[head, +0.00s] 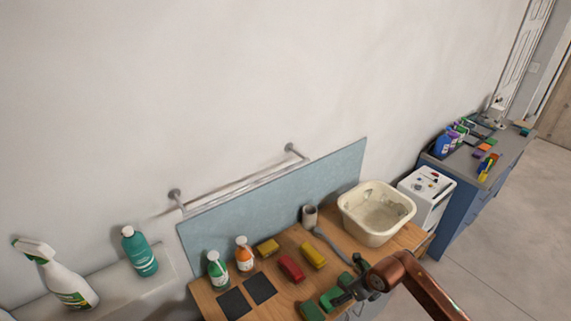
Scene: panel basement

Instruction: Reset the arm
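My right arm (425,290), copper-brown, reaches in from the lower right in the head view. Its dark gripper (345,287) is over the front right part of the wooden worktop (210,303), close to a green block (331,298). The gripper is small and partly merges with the green and dark things around it, so I cannot tell whether its fingers are open or touch the block. My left arm and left gripper are not in view.
A blue panel (290,198) stands behind. A blue cabinet (463,210) is at the right; floor (510,265) there is clear.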

